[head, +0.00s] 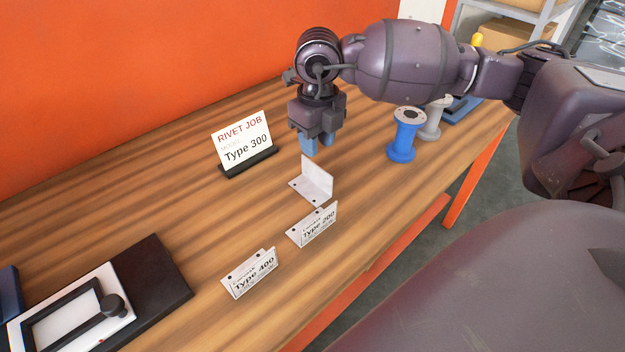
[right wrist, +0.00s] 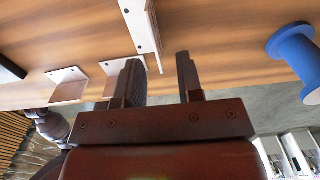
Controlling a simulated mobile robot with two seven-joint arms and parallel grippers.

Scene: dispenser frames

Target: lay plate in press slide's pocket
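Three L-shaped metal plates stand on the wooden table: an unlabelled-looking one (head: 318,179), one marked Type 200 (head: 316,227) and one marked Type 400 (head: 252,275). The press slide (head: 55,333) is at the lower left, a white block with a dark-edged rectangular pocket and a black knob. My right gripper (head: 318,143) is open and empty, pointing down just behind the nearest plate. In the right wrist view its fingers (right wrist: 160,80) are apart, with the tall edge of a plate (right wrist: 142,25) beyond them. My left gripper is not in view.
A sign (head: 243,140) reads Rivet Job, Type 300. A blue spool (head: 404,136) and a grey spool (head: 432,122) stand right of my right gripper. The slide lies on a dark base (head: 160,275). An orange wall (head: 130,70) rises behind the table.

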